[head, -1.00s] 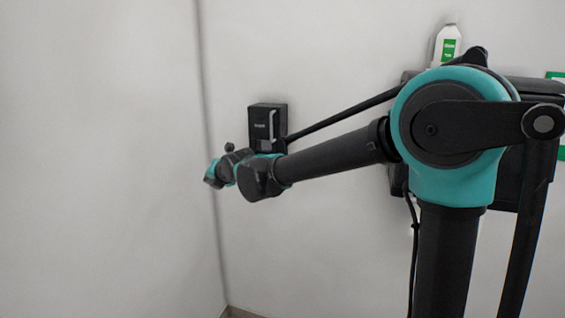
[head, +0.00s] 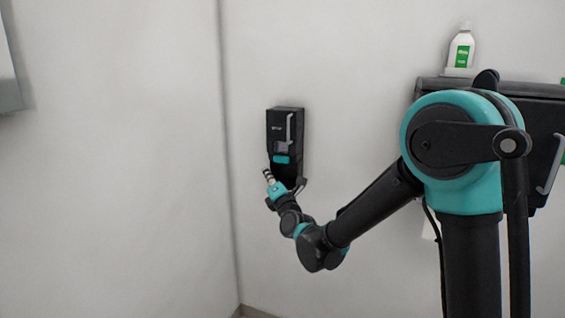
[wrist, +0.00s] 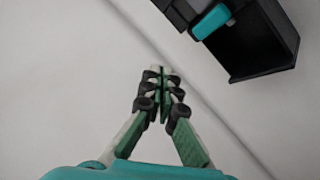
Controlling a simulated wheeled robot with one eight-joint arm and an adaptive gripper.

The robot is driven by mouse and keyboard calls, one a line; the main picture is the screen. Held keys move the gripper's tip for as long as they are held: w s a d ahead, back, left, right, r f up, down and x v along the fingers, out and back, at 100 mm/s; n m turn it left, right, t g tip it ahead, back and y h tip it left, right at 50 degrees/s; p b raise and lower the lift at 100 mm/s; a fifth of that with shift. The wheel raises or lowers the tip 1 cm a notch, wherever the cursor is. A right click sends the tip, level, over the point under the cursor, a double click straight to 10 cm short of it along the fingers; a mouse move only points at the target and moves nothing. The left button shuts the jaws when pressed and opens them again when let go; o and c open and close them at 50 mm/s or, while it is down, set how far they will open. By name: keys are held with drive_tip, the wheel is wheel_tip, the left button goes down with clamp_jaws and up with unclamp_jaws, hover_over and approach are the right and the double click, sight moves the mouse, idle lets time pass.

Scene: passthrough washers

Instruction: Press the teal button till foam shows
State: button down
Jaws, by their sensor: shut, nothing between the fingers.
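A black wall dispenser (head: 274,124) hangs on the white wall in the head view, with a teal button (head: 282,159) low on its front. In the wrist view the dispenser (wrist: 262,50) is at the upper right, with the teal button (wrist: 211,22) near the top edge. My gripper (head: 267,173) is just below and left of the button in the head view. In the wrist view its fingertips (wrist: 160,72) are together, empty, and apart from the button. No foam is visible in either view.
A white bottle with a green label (head: 461,48) stands on a ledge at the upper right. A dark wall unit with a handle (head: 545,150) is partly hidden behind my arm. A wall corner runs left of the dispenser. The space left of my arm is clear.

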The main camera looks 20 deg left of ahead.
drive_tip(key=shift+w, duration=0.15)
approach(278, 159)
drive_tip(key=shift+w+a+r, duration=0.25)
drive_tip(key=shift+w+a, duration=0.3)
drive_tip(key=shift+a, duration=0.25)
drive_tip(key=shift+w+a+r, duration=0.25)
drive_tip(key=shift+w+a, duration=0.25)
drive_tip(key=shift+a, duration=0.3)
drive_tip(key=shift+w+a+r, duration=0.25)
drive_tip(key=shift+w+a, duration=0.3)
drive_tip(key=shift+a, duration=0.25)
drive_tip(key=shift+w, duration=0.2)
drive_tip(key=shift+w, duration=0.25)
drive_tip(key=shift+w+d, duration=0.1)
drive_tip(key=shift+w, duration=0.7)
idle(0.5)
drive_tip(key=shift+s, duration=1.2)
drive_tip(key=shift+s, duration=0.1)
drive_tip(key=shift+s+a, duration=0.15)
drive_tip(key=shift+s, duration=1.1)
drive_tip(key=shift+s+a, duration=0.1)
drive_tip(key=shift+s, duration=1.1)
